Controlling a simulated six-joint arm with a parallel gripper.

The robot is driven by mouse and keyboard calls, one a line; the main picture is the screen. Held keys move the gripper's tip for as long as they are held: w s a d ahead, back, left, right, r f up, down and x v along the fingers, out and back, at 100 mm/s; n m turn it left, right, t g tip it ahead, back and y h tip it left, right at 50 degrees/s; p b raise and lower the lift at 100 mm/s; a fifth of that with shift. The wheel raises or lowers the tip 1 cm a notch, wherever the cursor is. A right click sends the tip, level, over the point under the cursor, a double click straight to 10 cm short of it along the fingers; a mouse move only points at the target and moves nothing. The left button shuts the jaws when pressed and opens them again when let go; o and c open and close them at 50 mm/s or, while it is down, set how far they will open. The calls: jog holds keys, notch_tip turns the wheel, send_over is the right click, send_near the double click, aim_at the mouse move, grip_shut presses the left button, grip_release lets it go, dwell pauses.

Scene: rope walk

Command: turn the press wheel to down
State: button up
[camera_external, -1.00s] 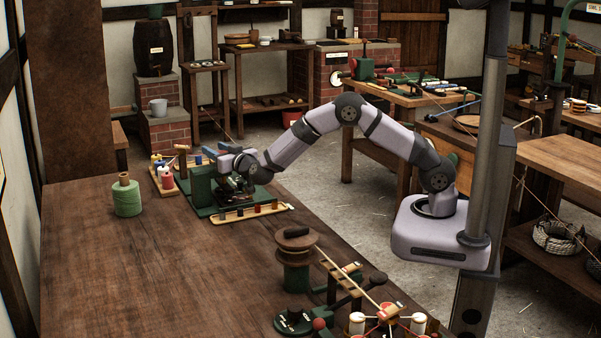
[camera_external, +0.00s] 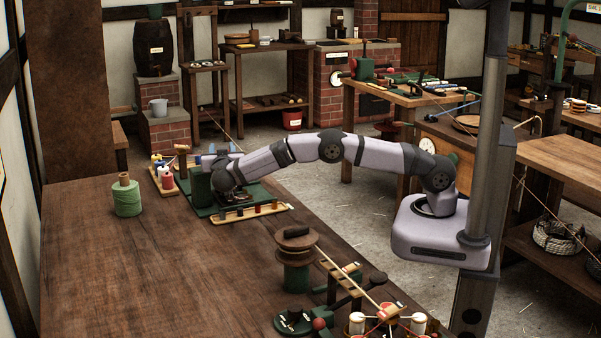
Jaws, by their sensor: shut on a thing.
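The green press (camera_external: 202,188) stands on its green base plate (camera_external: 206,211) at the far end of the long wooden table. My gripper (camera_external: 234,190) is at the right side of the press, low over the base. It appears shut on the press wheel, but the fingers and the wheel are small, dark and mostly hidden by my wrist. How far the wheel is turned cannot be told.
A wooden strip with several coloured pegs (camera_external: 250,214) lies in front of the press. Thread spools (camera_external: 167,181) and a green twine cone (camera_external: 127,197) stand left of it. A reel stand (camera_external: 295,262) is nearer. The table's left middle (camera_external: 150,275) is clear.

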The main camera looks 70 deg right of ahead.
jog(key=shift+r+g, duration=0.1)
jog(key=shift+g, duration=0.2)
jog(key=o, duration=1.1)
jog(key=shift+c, duration=0.2)
jog(key=b+v, duration=0.1)
jog(key=v, duration=0.6)
jog(key=shift+b, duration=0.35)
jog(key=shift+s+a, duration=0.1)
